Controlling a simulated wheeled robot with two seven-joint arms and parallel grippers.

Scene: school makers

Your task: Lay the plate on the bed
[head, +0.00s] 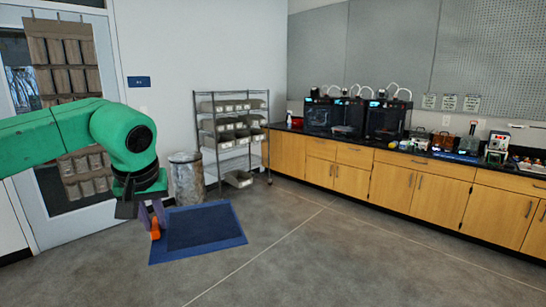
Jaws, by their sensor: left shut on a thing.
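My left gripper (153,220) hangs below the green arm at the left, pointing down, with its fingers shut on a small orange thing (155,231). I cannot tell whether this orange thing is part of the plate; no plate shows clearly. It is in front of the blue mat's left edge in the picture. Several black 3D printers stand on the counter at the back right, such as a left printer (319,115) and a right printer (385,119). Their beds are too small and dark to make out. My right gripper is out of view.
A dark blue mat (228,228) lies on the grey floor. A wire shelf with bins (233,131) and a bin (187,178) stand by the wall. The long counter (407,158) carries tools at right. The floor before its cabinets is clear.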

